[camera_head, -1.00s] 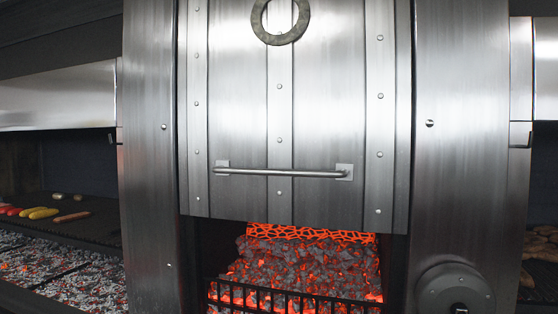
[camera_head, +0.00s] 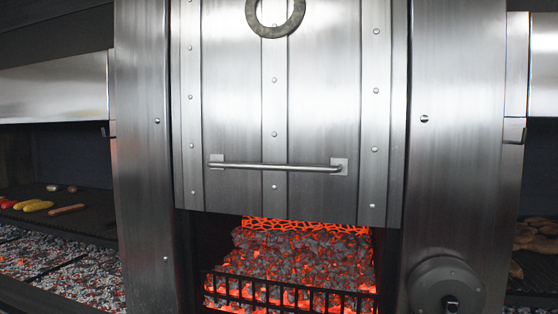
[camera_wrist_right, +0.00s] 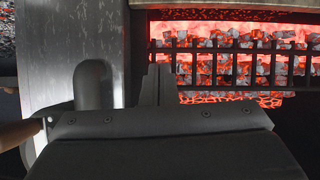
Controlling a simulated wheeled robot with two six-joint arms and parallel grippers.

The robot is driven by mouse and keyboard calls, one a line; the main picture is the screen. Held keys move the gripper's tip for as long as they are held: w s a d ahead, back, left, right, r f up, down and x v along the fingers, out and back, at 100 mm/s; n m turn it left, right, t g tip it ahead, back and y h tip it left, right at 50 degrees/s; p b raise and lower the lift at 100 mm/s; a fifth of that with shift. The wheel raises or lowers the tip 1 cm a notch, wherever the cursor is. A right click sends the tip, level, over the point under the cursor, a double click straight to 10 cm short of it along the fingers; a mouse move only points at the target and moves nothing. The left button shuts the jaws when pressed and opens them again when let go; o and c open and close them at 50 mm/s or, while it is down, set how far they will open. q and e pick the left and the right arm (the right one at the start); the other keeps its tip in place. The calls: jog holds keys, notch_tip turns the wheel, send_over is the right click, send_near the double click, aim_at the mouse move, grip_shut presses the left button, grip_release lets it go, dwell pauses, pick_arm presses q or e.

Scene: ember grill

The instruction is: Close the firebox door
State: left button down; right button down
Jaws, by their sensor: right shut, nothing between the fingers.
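The firebox door (camera_head: 320,100) is a riveted steel plate with vertical straps, in the middle of the head view. It is raised, and its lower edge hangs above the glowing opening. A horizontal bar handle (camera_head: 275,167) crosses its lower part. A dark ring (camera_head: 275,18) sits near the top of the view. Red embers (camera_head: 300,262) show in the firebox below the door. In the right wrist view my right gripper (camera_wrist_right: 157,85) is shut and empty, with the embers (camera_wrist_right: 230,68) beyond it. My left gripper is in neither view.
A black grate (camera_head: 290,289) fronts the embers. Steel pillars (camera_head: 145,150) (camera_head: 460,150) flank the door. A round dark hub (camera_head: 446,288) is low on the right pillar. Food (camera_head: 38,206) lies on the left grill, above more coals (camera_head: 65,265).

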jog(key=w+a+r+t, duration=0.1)
jog(key=w+a+r, duration=0.25)
jog(key=r, duration=0.35)
jog(key=w+a+r+t, duration=0.2)
jog(key=a+r, duration=0.2)
jog(key=r, duration=0.4)
jog(key=t+h, duration=0.1)
jog(key=t, duration=0.2)
send_near(279, 160)
jog(key=s+d+f, duration=0.3)
jog(key=d+f, duration=0.1)
jog(key=f, duration=0.1)
jog(key=s+a+r+t, duration=0.1)
jog(key=s+a+r, duration=0.25)
jog(key=r, duration=0.55)
jog(key=r+p+x, duration=0.1)
jog(key=p+x, duration=0.8)
jog(key=shift+h, duration=0.3)
notch_tip(279, 160, down, 5)
jog(key=shift+w+a+r+p, duration=0.1)
jog(key=shift+a+p, duration=0.05)
jog(key=shift+p, duration=0.65)
